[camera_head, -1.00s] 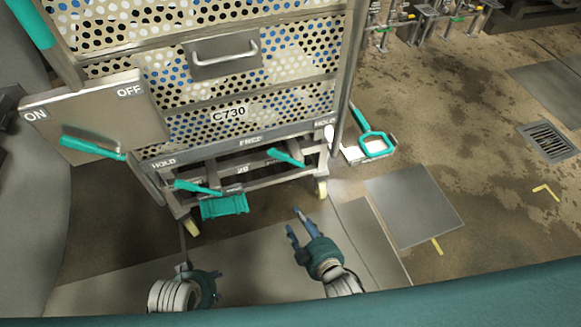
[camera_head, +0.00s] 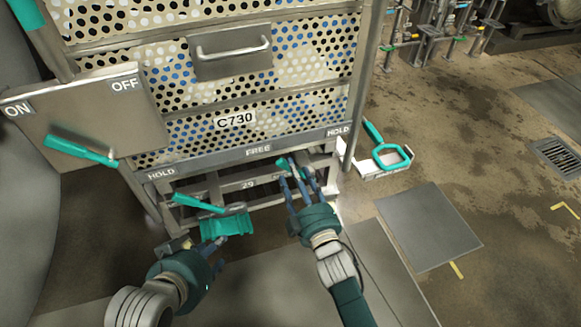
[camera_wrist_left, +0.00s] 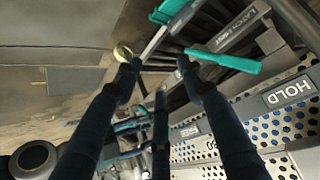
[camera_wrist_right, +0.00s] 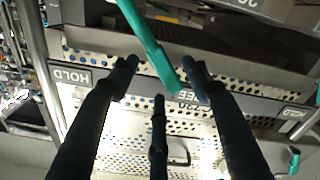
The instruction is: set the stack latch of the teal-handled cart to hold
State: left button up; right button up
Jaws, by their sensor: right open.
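The cart C730 (camera_head: 236,119) stands ahead, with a HOLD, FREE, HOLD label strip (camera_head: 215,159) along its lower front. Below the strip are a left teal lever (camera_head: 197,203) and a right teal lever (camera_head: 282,166). My right gripper (camera_head: 296,175) is open at the right lever; contact is unclear. In the right wrist view a teal lever (camera_wrist_right: 150,45) runs between its open fingers (camera_wrist_right: 161,66), with its end near FREE. My left gripper (camera_head: 205,257) is low at the cart's front left. In the left wrist view it is open (camera_wrist_left: 160,68), with a teal lever (camera_wrist_left: 222,60) beyond its fingertips.
An ON/OFF plate (camera_head: 130,110) with a teal handle (camera_head: 80,150) sticks out at the left. A teal pedal-like part (camera_head: 225,226) hangs low under the cart. A teal-handled item (camera_head: 392,156) lies right of the cart. Floor further right is mostly clear, with a drain (camera_head: 558,157).

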jog(key=shift+b+x, duration=0.4)
jog(key=shift+x, duration=1.5)
pick_arm(q)
jog(key=w+d+r+t, duration=0.1)
jog(key=w+r+t, duration=0.1)
jog(key=w+r, duration=0.2)
jog(key=shift+w+d+t+h, duration=0.15)
jog(key=shift+d+t+h, duration=0.2)
jog(key=shift+t+h, duration=0.05)
pick_arm(e)
jog(key=shift+c, duration=0.5)
grip_shut()
